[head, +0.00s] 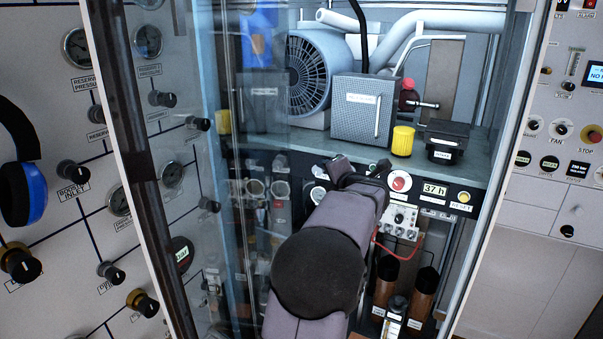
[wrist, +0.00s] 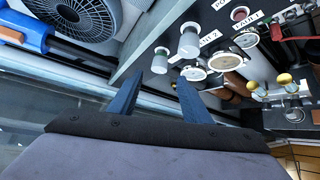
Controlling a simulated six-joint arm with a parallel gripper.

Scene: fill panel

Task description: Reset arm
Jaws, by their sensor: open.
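My gripper (head: 362,176) reaches into the open cabinet in the head view, in front of the dark panel below the shelf. My grey arm hides part of that panel. In the wrist view, the two blue fingers of my gripper (wrist: 169,68) stand apart with nothing between them. Their tips point toward the panel with its white round knobs (wrist: 189,42). I cannot tell whether the fingers touch anything.
The shelf holds a fan (head: 311,76), a grey box (head: 363,110), a yellow cylinder (head: 402,141) and a black box (head: 446,138). A glass door (head: 215,190) stands left of my arm. A red cable (head: 392,250) hangs to the right.

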